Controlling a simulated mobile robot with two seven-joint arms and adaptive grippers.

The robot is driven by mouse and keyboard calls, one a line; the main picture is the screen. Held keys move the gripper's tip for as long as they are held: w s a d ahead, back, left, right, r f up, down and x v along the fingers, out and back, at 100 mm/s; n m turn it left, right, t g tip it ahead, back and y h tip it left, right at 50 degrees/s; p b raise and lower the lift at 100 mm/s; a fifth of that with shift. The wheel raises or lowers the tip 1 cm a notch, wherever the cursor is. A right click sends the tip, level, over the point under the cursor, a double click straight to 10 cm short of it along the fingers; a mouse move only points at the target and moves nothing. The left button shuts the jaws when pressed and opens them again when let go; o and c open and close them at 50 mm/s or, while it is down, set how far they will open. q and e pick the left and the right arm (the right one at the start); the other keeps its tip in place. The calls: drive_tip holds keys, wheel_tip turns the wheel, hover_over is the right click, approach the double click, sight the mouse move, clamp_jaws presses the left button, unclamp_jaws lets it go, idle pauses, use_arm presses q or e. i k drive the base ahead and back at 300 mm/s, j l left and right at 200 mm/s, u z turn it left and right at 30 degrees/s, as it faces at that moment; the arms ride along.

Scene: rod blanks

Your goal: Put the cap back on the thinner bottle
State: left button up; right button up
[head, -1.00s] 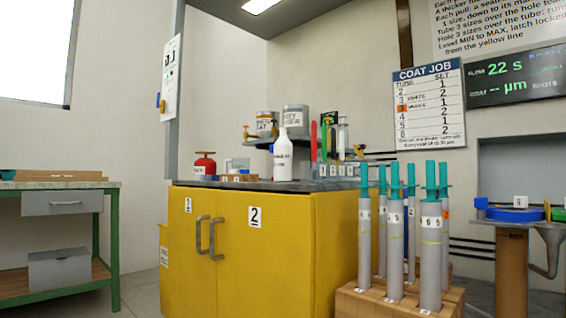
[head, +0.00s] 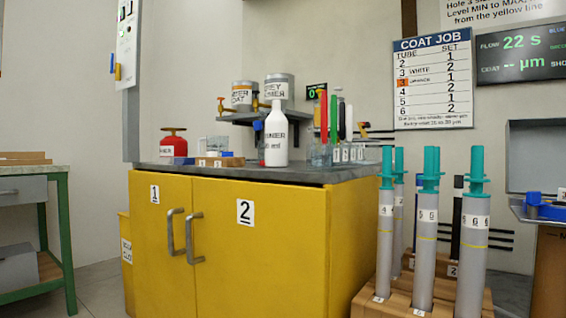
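The thinner bottle (head: 277,143) is white with dark lettering and a narrow top. It stands upright on the dark top of the yellow cabinet (head: 253,250). I cannot tell whether its narrow top is bare or capped. A small blue piece (head: 258,126) shows just left of the bottle, above something reddish partly hidden behind it. I cannot tell if the blue piece is a cap. No separate cap can be made out clearly. Neither of my grippers is in view.
A red can (head: 173,146) and small items stand left of the bottle; coloured tools stand in jars (head: 322,153) to its right. Paint tins (head: 279,88) sit on a shelf behind. Grey tubes (head: 425,250) in a wooden rack stand right of the cabinet. A green-framed bench (head: 55,215) is at left.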

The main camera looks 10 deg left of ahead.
sight(276, 125)
drive_tip(key=i+j+z, duration=0.3)
drive_tip(key=j, duration=0.2)
drive_tip(key=j+z, duration=0.25)
drive_tip(key=j, duration=0.3)
drive_tip(key=i+j+z, duration=0.15)
drive_tip(key=j+z, duration=0.15)
drive_tip(key=j, duration=0.3)
drive_tip(key=j+z, duration=0.25)
drive_tip(key=j, duration=0.3)
